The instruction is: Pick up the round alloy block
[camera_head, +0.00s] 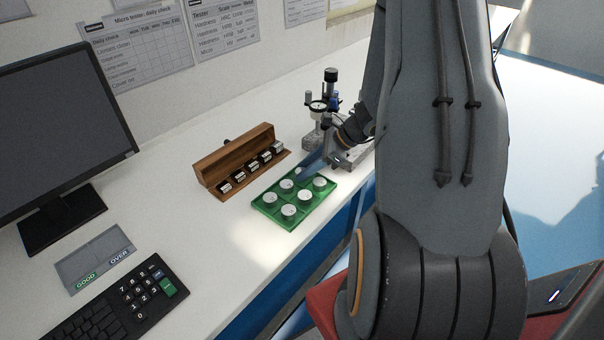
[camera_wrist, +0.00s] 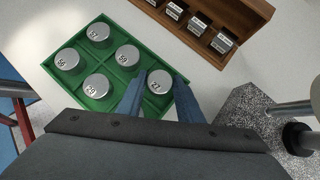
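Several round silver alloy blocks with numbers on top sit in a green compartment tray (camera_head: 264,210), which also shows in the wrist view (camera_wrist: 48,66). In the wrist view, the round block marked 22 (camera_wrist: 160,82) lies between the two blue fingers of my gripper (camera_wrist: 159,84). The fingers are apart, one on each side of this block; I cannot tell whether they touch it. Other round blocks, such as one at the near end (camera_head: 289,211), stand clear of the fingers. In the head view my gripper (camera_head: 312,163) is over the tray's far end and partly hides a block there.
A wooden case (camera_head: 232,158) with several small square blocks stands behind the tray. A tester (camera_head: 323,112) on a speckled base stands close beside my gripper. A monitor (camera_head: 62,130), a keyboard (camera_head: 115,305) and a GOOD/OVER card (camera_head: 95,258) are at left.

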